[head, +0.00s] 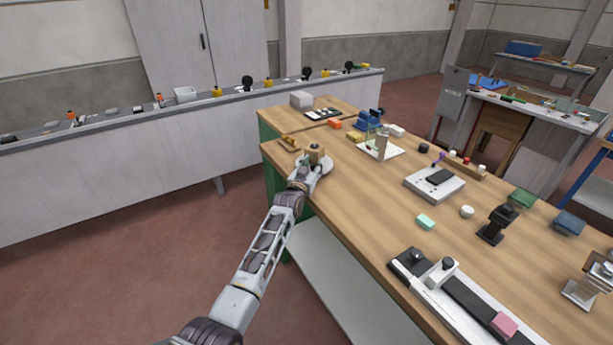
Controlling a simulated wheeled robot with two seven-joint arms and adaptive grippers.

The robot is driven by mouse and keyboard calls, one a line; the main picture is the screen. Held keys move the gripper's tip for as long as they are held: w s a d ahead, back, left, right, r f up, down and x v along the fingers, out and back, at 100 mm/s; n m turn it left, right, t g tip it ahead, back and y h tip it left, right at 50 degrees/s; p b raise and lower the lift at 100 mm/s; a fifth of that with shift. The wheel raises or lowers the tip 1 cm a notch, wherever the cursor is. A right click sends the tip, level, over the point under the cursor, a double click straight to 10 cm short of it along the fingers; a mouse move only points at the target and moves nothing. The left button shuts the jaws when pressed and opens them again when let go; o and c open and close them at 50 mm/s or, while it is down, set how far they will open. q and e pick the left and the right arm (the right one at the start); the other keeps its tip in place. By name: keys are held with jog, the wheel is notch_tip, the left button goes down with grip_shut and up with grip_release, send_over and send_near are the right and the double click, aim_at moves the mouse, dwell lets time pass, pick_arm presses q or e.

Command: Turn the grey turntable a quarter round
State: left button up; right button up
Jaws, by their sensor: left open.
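The grey turntable (327,168) is a small round disc near the far left edge of the wooden workbench, partly hidden by my gripper. A tan block (316,150) with a dark spot on top stands at the turntable. My left gripper (312,164) is open at the near left side of the disc, just below the block. Its fingertips are small in the picture, and I cannot tell whether they touch the disc or the block. My right gripper does not show.
The wooden workbench (384,218) holds a small orange-brown tool (289,143), a white plate with a clear upright piece (381,150), a white device with a dark pad (435,183) and a long black rail (470,308). Bare wood lies right of the turntable.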

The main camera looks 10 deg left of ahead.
pick_arm(q)
jog(key=v, duration=1.1)
jog(key=shift+s, duration=0.3)
dwell(0.3)
jog(key=shift+a, duration=0.1)
